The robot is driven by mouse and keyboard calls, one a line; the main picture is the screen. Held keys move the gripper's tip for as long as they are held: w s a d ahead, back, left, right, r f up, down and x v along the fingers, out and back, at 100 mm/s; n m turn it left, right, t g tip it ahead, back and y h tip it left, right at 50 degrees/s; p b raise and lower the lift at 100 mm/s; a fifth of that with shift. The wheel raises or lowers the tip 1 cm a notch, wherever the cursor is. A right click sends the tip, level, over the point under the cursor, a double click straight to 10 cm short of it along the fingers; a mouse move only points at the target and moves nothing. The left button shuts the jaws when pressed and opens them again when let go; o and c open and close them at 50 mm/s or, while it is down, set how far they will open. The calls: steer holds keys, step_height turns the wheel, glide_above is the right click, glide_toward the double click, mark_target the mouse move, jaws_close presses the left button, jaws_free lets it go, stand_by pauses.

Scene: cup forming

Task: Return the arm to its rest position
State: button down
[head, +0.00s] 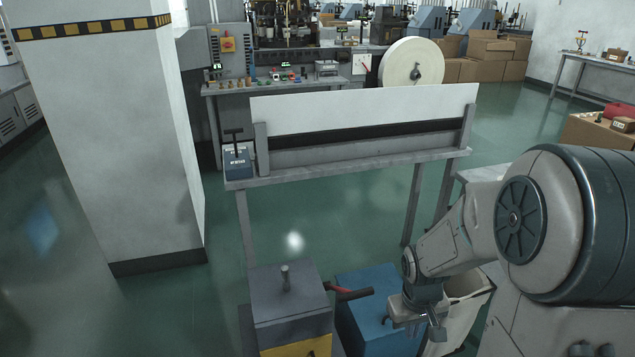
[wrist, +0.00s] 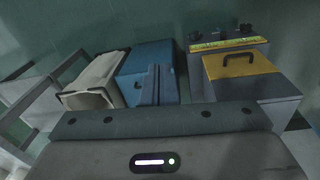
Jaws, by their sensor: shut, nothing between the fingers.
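My arm comes in from the right in the head view, bent, with its lower part reaching down and left. My gripper (head: 436,332) hangs at the arm's end, in front of the blue box (head: 365,310) and beside a pale bin (head: 465,300). It is shut and holds nothing. In the wrist view the grey housing of my wrist fills the bottom. Beyond it are the pale bin (wrist: 95,85), the blue box (wrist: 145,62) and a grey and yellow box with a black handle (wrist: 245,68).
A grey box with a knob on its lid (head: 288,292) stands left of the blue box. A grey table (head: 350,170) with a white panel is behind. A white pillar (head: 120,140) is at left. Green floor is open between pillar and boxes. Cardboard boxes (head: 490,50) are far back.

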steer(key=s+a+r+p, duration=0.1)
steer(key=s+r+p, duration=0.2)
steer(key=r, duration=0.6)
steer(key=s+a+r+m+t+p, duration=0.1)
steer(key=s+r+p, duration=0.3)
steer(key=r, duration=0.5)
steer(key=s+a+r+m+t+p, duration=0.1)
steer(key=s+a+r+p, duration=0.2)
steer(key=r, duration=0.6)
steer(key=shift+s+y+p, duration=0.3)
steer(key=shift+y+p, duration=0.1)
steer(key=shift+p, duration=0.2)
